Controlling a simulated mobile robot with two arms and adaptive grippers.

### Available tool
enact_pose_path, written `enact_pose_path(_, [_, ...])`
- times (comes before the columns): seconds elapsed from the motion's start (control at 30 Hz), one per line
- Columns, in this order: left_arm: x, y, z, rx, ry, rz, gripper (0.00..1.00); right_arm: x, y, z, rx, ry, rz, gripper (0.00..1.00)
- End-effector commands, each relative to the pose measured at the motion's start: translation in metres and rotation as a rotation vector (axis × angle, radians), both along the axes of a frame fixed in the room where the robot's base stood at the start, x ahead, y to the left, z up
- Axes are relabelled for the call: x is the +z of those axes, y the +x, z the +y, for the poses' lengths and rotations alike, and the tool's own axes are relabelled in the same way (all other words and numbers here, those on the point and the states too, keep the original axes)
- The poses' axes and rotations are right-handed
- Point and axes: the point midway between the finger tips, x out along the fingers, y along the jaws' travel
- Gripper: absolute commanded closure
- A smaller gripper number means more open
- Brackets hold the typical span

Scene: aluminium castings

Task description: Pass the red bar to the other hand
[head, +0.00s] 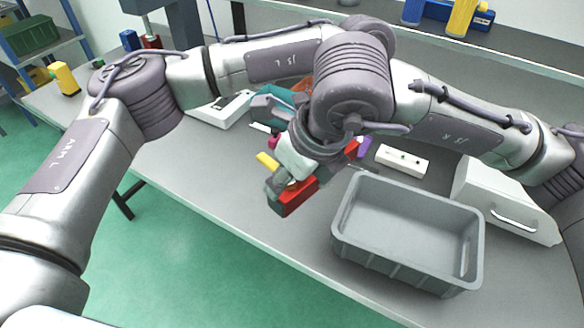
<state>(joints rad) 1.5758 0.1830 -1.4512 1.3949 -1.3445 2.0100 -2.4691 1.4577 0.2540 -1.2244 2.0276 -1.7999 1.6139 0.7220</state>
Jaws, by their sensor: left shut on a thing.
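The red bar (296,203) is held tilted above the front part of the grey bench, left of the grey crate. My left gripper (287,186) is shut on it; its fingers are partly hidden by the wrist above. My two arms cross and overlap in the middle of the view. My right gripper cannot be made out behind the large grey joints.
An empty grey crate (405,215) stands at the bench's front right. A white box with a handle (510,205) is right of it. A small white panel (402,160) lies behind the crate. A yellow piece (267,161) is near the gripper. The bench (190,165) is clear at left.

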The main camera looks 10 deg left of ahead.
Motion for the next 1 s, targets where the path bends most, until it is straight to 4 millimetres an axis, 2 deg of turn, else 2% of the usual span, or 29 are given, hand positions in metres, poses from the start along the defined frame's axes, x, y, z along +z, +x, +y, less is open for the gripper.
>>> enact_pose_path(0.17, [0.0004,0.0001,0.0,0.0,0.0,0.0,1.0,0.0001,-0.0001,0.0001,0.0,0.0,0.0,0.53])
enact_pose_path(0.43, [0.0005,0.0003,-0.0002,0.0,-0.001,-0.002,1.0,0.0002,-0.0008,0.0006,0.002,0.001,0.002,0.98])
enact_pose_path(0.57, [0.0006,0.0007,-0.0005,0.001,-0.003,-0.003,1.0,0.0002,-0.002,0.0013,0.005,0.002,0.004,1.0])
enact_pose_path(0.6, [0.0007,0.0008,-0.0006,0.002,-0.003,-0.004,0.56,0.0008,-0.0023,0.0016,0.006,0.004,0.003,1.0])
enact_pose_path(0.7, [0.0007,0.0009,-0.0005,0.002,-0.003,-0.004,0.39,0.0008,-0.0019,0.0014,0.006,0.003,0.001,1.0])
enact_pose_path(0.77, [0.0005,0.0006,-0.0004,0.001,-0.003,-0.003,0.3,0.0008,-0.0014,0.0011,0.004,0.003,0.001,1.0])
enact_pose_path(1.0, [0.0002,0.0002,-0.0002,0.0,-0.001,-0.001,0.3,0.0008,-0.0004,0.0004,0.002,0.002,0.001,1.0])
